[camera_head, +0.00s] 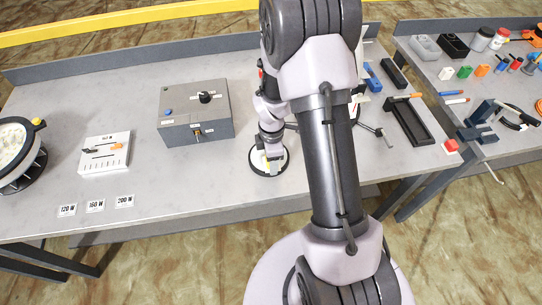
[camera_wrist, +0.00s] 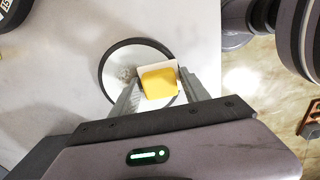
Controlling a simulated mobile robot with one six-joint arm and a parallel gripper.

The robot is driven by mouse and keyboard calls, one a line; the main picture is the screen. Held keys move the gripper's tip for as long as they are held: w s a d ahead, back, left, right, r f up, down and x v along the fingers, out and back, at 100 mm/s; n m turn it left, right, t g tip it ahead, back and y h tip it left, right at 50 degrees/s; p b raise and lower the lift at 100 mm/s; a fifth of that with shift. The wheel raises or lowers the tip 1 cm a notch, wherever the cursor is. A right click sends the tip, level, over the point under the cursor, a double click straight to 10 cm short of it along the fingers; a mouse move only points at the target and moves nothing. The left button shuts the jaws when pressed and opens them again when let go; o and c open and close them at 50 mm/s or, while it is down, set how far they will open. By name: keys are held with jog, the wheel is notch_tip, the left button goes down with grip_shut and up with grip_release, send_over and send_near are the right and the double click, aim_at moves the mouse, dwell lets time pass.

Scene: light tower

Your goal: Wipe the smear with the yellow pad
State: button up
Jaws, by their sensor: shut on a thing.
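The yellow pad (camera_wrist: 159,83), with a white edge along its far side, is between the fingers of my gripper (camera_wrist: 160,88), which is shut on it. The pad is over the right part of a round pale disc (camera_wrist: 110,91) with a black rim. A faint grey speckled smear (camera_wrist: 126,74) shows on the disc just left of the pad. I cannot tell whether the pad touches the disc. In the head view my gripper (camera_head: 271,158) is over the disc (camera_head: 257,167) near the table's front edge, and the smear is hidden or too small to see.
The grey table (camera_head: 215,175) is clear around the disc. A grey control box (camera_head: 196,112) stands to its left, with a white slider panel (camera_head: 105,153) and wattage labels (camera_head: 95,206) farther left. A black tray (camera_head: 408,122) lies to the right. A second table holds small parts.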

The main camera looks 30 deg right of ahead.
jog(key=shift+s+f, duration=0.15)
jog(key=shift+s, duration=0.1)
notch_tip(320, 180, up, 6)
jog(key=p, duration=0.4)
jog(key=shift+p, duration=0.4)
jog(key=shift+w+r, duration=0.1)
jog(key=shift+r, duration=0.1)
notch_tip(320, 180, up, 3)
jog(key=shift+p, duration=1.25)
jog(key=shift+f, duration=0.1)
jog(key=shift+f, duration=0.1)
